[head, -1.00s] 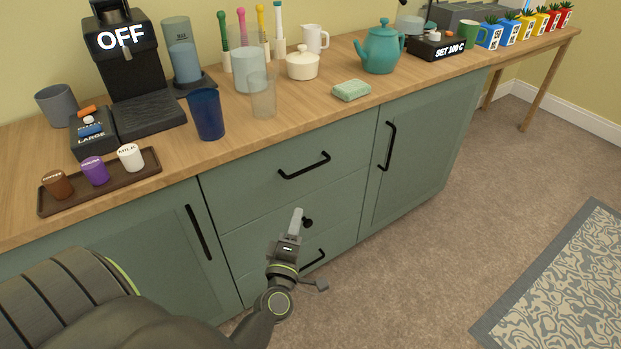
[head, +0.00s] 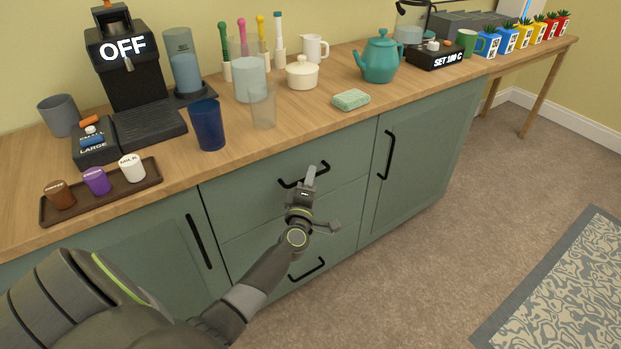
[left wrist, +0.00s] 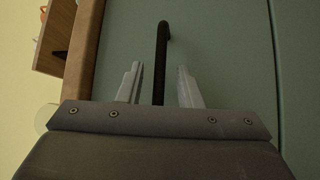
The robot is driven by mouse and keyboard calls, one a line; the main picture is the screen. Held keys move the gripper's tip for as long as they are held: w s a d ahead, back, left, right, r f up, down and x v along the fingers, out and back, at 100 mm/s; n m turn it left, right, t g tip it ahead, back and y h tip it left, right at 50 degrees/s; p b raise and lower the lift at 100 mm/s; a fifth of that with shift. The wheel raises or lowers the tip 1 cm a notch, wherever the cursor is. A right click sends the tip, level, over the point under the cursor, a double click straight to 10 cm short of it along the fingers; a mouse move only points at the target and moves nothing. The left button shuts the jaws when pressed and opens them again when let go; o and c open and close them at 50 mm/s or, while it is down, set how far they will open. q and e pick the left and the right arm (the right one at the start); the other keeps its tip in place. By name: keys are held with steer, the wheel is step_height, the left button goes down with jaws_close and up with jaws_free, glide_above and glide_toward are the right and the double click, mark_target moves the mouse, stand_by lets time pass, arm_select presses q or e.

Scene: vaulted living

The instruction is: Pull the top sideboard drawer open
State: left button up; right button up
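The top sideboard drawer (head: 242,195) is shut, its green front flush below the wooden top. Its black bar handle (head: 290,183) is partly hidden behind my left gripper (head: 309,178) in the head view. In the left wrist view, my left gripper (left wrist: 158,88) is open, with its two fingers on either side of the black handle (left wrist: 161,60). Gaps show between the handle and both fingers. I cannot tell whether the fingertips reach past the bar in depth. My right gripper is not in view.
A lower drawer with a black handle (head: 307,269) is below. A cupboard door (head: 425,150) is to the right and another (head: 160,250) to the left. A blue cup (head: 208,125), glass (head: 263,106) and green sponge (head: 351,99) stand near the counter's front edge.

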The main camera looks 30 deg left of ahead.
arm_select(q)
steer(key=shift+w+a+r, duration=0.1)
steer(key=shift+w+a, duration=0.1)
steer(key=shift+w, duration=0.25)
jaws_close()
steer(key=shift+s+d, duration=0.1)
